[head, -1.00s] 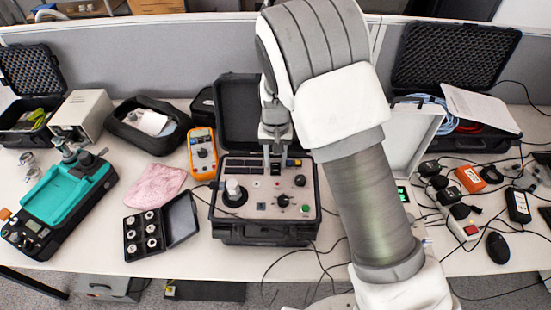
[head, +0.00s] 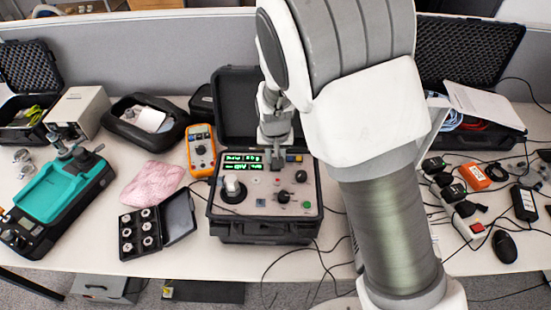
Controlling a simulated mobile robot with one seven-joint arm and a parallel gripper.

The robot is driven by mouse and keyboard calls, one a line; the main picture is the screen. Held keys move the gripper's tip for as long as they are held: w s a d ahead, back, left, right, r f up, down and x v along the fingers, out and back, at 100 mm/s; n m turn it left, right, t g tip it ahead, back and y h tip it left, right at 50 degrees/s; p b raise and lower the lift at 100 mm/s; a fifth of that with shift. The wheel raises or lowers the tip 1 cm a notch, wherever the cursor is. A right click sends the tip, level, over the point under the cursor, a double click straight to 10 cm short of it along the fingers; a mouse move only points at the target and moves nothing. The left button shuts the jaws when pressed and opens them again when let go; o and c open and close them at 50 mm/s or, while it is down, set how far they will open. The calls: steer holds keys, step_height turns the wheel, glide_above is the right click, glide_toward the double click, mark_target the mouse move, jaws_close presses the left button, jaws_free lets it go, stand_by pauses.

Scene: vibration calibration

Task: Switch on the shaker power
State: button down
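The shaker (head: 265,230) is a black open case with a grey control panel, standing on the table in the middle of the head view. Its small display (head: 243,162) is lit with green characters. The panel carries a round shaker head (head: 232,188) at the left, black knobs (head: 284,197) and a green button (head: 307,205). My gripper (head: 275,142) is over the back of the panel, in front of the raised lid. Its fingers are small and partly hidden by my arm, so I cannot tell whether they are open, shut or touching the panel.
A pink cloth (head: 152,183) and a black box of round metal parts (head: 139,232) lie further left. A teal-topped device (head: 58,190) is at far left. Cables and a power strip (head: 471,227) lie at right.

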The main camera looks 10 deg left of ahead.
steer(key=c, duration=1)
jaws_free()
steer(key=shift+o, duration=0.2)
steer(key=p+v, duration=0.1)
steer(key=v, duration=1.6)
steer(key=shift+r, duration=0.2)
steer(key=shift+s+d, duration=0.1)
steer(key=s+d+r+m+t, duration=0.1)
steer(key=s+d+r, duration=0.35)
steer(key=d, duration=0.55)
steer(key=s+d+r+m+t, duration=0.1)
steer(key=s+d+r, duration=0.35)
steer(key=d, duration=0.65)
steer(key=s+d, duration=0.5)
steer(key=s, duration=0.2)
steer(key=shift+r+m+t+h, duration=0.15)
steer(key=shift+m+t+h, duration=0.15)
steer(key=shift+t, duration=0.1)
